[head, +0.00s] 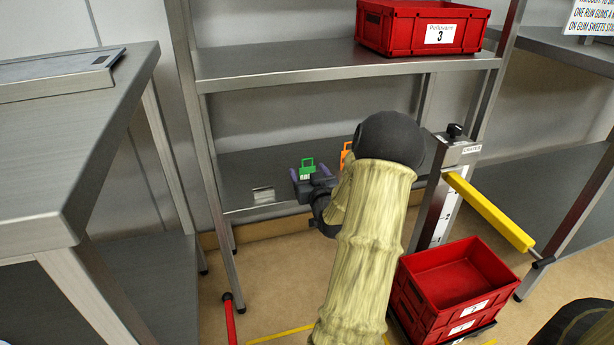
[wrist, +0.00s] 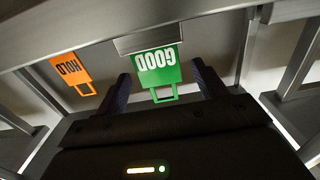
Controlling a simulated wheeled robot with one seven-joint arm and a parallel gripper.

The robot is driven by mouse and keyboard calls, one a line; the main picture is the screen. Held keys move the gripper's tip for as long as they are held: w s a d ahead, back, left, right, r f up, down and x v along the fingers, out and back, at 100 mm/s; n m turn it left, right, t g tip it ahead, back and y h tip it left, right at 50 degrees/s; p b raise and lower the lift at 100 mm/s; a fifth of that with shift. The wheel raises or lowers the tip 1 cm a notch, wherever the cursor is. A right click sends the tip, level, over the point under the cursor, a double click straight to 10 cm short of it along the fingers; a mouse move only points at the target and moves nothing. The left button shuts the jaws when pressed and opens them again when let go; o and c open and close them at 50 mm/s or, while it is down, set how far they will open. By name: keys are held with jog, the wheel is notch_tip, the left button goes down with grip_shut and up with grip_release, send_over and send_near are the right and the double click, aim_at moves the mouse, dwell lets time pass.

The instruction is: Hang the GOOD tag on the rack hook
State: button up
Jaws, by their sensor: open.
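The orange HOLD tag (wrist: 70,72) is apart to the left there; in the head view this orange tag (head: 346,152) is partly hidden by my arm. I cannot make out a rack hook.
A metal bench (head: 75,150) stands at left. Red crate 3 (head: 422,28) sits on the upper shelf. At right, a stand with a yellow bar (head: 490,212) rises by stacked red crates (head: 455,290). A small silver plate (head: 264,195) is on the shelf edge.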

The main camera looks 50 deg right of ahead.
jog(key=c, duration=1.1)
jog(key=shift+o, duration=0.2)
jog(key=shift+r, duration=0.1)
notch_tip(320, 180, up, 10)
jog(key=p, duration=0.5)
jog(key=shift+p, duration=0.3)
